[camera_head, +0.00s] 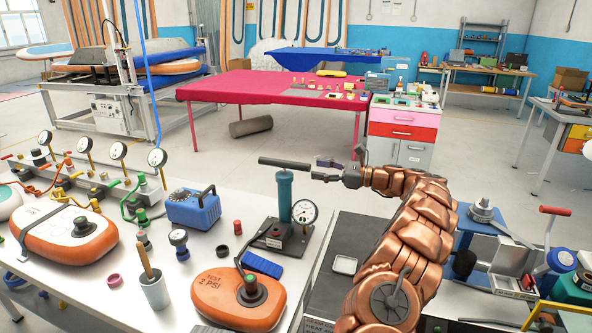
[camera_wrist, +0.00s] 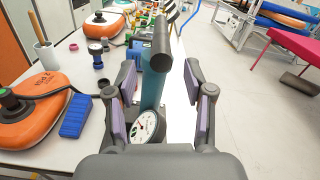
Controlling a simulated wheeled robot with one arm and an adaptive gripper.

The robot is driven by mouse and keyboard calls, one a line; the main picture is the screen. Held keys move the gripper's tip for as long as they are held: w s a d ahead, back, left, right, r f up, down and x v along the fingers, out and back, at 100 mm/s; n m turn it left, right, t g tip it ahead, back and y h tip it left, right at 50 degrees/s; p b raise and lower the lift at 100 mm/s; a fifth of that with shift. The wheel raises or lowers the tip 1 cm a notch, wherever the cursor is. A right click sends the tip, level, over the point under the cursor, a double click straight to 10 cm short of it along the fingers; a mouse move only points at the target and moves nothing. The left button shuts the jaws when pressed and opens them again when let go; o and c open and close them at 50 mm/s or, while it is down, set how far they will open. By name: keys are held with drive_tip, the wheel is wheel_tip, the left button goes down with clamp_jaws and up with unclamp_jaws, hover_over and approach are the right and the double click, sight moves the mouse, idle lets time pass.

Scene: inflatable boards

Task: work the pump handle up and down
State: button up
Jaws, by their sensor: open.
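The hand pump has a teal upright cylinder (camera_head: 284,195) on a dark base plate with a round white gauge (camera_head: 305,212). Its dark bar handle (camera_head: 285,163) lies across the top, low against the cylinder. My gripper (camera_head: 328,168) is beside the right end of the handle. In the wrist view my gripper (camera_wrist: 161,112) is open, its purple-padded fingers on either side of the pump. The handle's near end (camera_wrist: 161,50) points at the camera above and between the fingers. The gauge (camera_wrist: 146,126) shows below, partly covered by the gripper body. I cannot tell whether a finger touches the handle.
An orange inflated test board (camera_head: 238,297) and a blue brush-like block (camera_head: 262,264) lie left of the pump on the white table. A blue box (camera_head: 193,208), a cup (camera_head: 154,291) and several gauges stand farther left. A black plate (camera_head: 355,236) lies to the right.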

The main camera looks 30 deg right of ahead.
sight(298, 166)
drive_tip(key=shift+w, duration=0.1)
drive_tip(key=p+x, duration=0.2)
drive_tip(key=x, duration=0.5)
drive_tip(key=shift+w+a, duration=0.15)
drive_tip(key=shift+w, duration=0.05)
drive_tip(key=shift+c, duration=0.2)
clamp_jaws()
idle(0.3)
